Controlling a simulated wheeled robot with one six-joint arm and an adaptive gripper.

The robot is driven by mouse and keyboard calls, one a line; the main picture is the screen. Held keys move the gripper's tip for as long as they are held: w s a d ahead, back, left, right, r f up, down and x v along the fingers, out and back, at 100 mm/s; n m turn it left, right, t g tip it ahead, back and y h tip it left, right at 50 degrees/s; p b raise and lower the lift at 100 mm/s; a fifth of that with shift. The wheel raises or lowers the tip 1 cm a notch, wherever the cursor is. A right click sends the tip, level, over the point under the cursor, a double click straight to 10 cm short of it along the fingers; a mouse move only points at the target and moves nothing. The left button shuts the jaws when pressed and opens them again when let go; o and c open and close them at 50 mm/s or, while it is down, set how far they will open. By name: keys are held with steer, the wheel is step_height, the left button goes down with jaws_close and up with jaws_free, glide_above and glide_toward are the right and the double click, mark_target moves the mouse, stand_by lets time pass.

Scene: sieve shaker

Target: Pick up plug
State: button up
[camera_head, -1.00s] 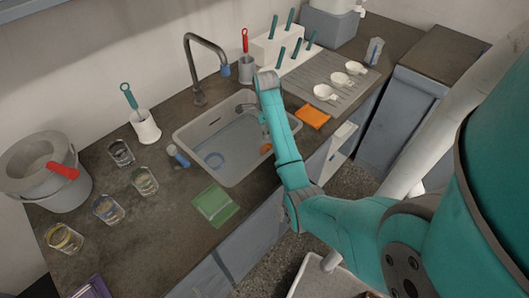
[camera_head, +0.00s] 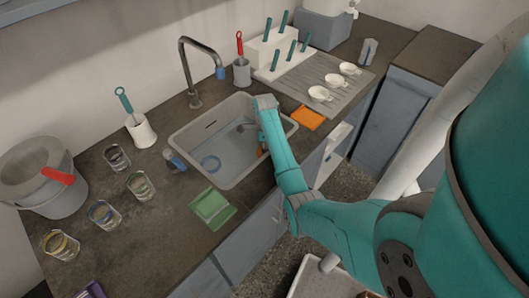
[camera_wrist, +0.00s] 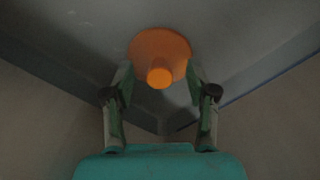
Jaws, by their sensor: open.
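The orange plug (camera_wrist: 159,58), a round disc with a short knob facing the camera, lies inside the sink near a corner in the wrist view. My gripper (camera_wrist: 160,75) is open, with one finger on each side of the plug. I cannot tell whether the fingers touch it. In the head view, a small bit of the orange plug (camera_head: 261,150) shows at my arm's left edge, inside the grey sink (camera_head: 200,130). My arm hides most of that corner.
Several glasses, including one (camera_head: 140,185), stand left.

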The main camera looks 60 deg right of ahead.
steer(key=shift+f, duration=0.45)
jaws_close()
